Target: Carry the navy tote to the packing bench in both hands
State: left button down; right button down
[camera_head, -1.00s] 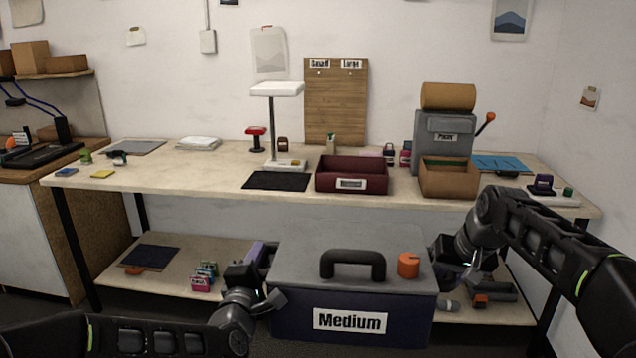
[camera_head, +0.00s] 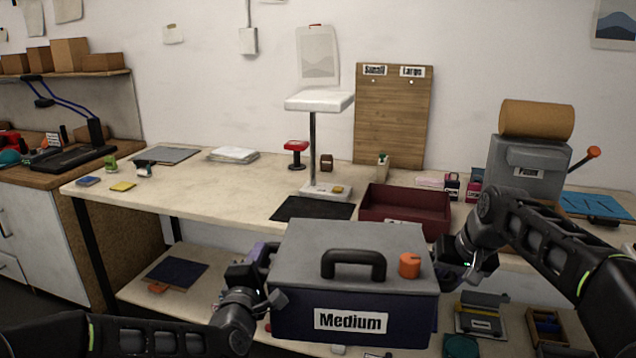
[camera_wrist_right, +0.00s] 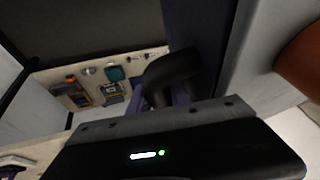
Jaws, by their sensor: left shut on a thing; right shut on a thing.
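The navy tote (camera_head: 300,318) has a grey lid with a black handle, an orange knob and a "Medium" label. It is held level in front of me, and its lid hides part of the packing bench's front edge. My left gripper (camera_head: 268,275) is shut on the tote's left side. My right gripper (camera_head: 446,262) is shut on its right side. In the right wrist view the tote's navy wall (camera_wrist_right: 197,40) and a dark side handle (camera_wrist_right: 170,75) are close to the gripper. The packing bench (camera_head: 225,192) stands right behind the tote.
On the bench, a maroon tray (camera_head: 405,210) and a black mat (camera_head: 312,208) lie just beyond the tote. A white-topped stand (camera_head: 313,130) and a grey machine with a brown roll (camera_head: 525,165) stand farther back. The bench's left front is mostly clear. Small items lie on the lower shelf (camera_head: 140,292).

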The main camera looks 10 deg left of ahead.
aim_at(199, 189)
jog(key=i+u, duration=0.7)
jog(key=i+l+u, duration=0.1)
jog(key=i+u, duration=0.3)
jog(key=i+j+u, duration=0.2)
jog(key=i+u, duration=0.75)
jog(key=i+j+z, duration=0.15)
jog(key=i+z, duration=0.15)
jog(key=i+j+z, duration=0.25)
jog(key=i, duration=0.2)
jog(key=i+j+z, duration=0.1)
jog(key=z, duration=0.3)
jog(key=i+j+z, duration=0.15)
jog(key=z, duration=0.25)
jog(key=i+j+z, duration=0.15)
jog(key=z, duration=0.25)
jog(key=i+j+z, duration=0.15)
jog(key=j+z, duration=0.15)
jog(key=i+j+z, duration=0.1)
jog(key=j+z, duration=0.25)
